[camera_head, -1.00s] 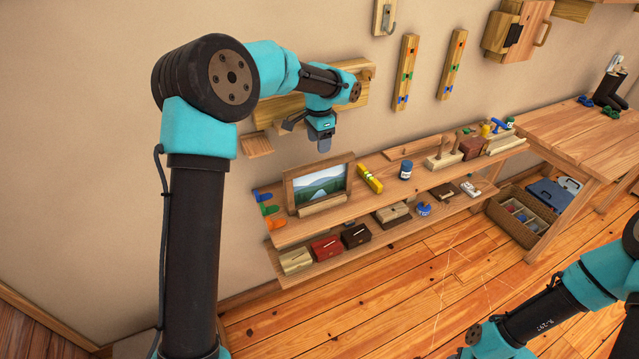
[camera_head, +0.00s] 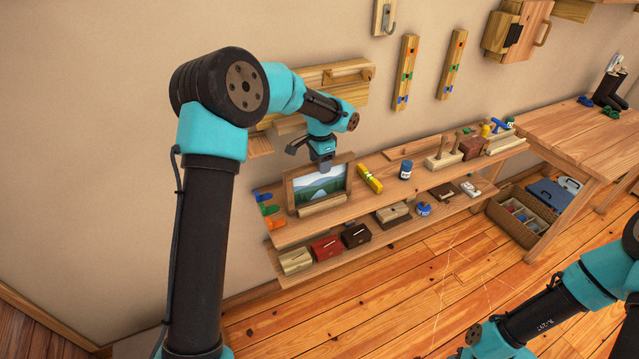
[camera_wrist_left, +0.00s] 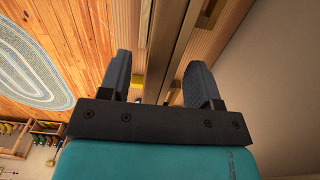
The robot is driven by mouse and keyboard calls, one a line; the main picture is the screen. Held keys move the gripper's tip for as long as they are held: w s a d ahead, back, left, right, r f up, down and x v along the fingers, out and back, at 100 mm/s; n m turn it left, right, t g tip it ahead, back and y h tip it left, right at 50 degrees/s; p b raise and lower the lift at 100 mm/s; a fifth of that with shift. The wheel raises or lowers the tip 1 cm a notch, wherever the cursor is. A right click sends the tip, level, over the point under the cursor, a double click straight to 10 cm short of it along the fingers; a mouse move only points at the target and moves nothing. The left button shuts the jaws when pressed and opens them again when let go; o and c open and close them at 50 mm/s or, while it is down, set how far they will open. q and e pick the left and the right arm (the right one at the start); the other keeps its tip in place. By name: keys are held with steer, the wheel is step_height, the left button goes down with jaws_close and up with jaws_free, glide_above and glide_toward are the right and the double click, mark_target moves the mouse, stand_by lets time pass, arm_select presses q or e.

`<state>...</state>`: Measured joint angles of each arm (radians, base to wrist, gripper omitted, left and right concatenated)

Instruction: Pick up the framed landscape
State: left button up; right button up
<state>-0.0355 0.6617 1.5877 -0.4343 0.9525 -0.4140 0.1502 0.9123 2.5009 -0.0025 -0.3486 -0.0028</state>
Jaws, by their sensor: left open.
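The framed landscape (camera_head: 318,187) stands on the upper shelf, leaning back in a wooden stand near the shelf's left end. It shows a river, green hills and blue sky in a brown wooden frame. My left gripper (camera_head: 324,163) is at the top edge of the frame and overlaps it in the head view. In the left wrist view, the left gripper (camera_wrist_left: 157,80) is open, with wooden strips, probably the frame's edge, running between its two fingers. I cannot tell whether the fingers touch the frame. My right arm shows at the lower right, but its gripper is out of view.
A yellow object (camera_head: 369,178) and a blue jar (camera_head: 405,169) stand right of the frame on the upper shelf (camera_head: 290,232). Coloured hooks (camera_head: 266,208) are at its left. Several small boxes, including a red one (camera_head: 327,247), sit on the lower shelf. A wall rack (camera_head: 340,80) is behind the arm.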

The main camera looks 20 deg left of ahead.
arm_select(q)
steer(key=shift+f, duration=0.8)
jaws_close()
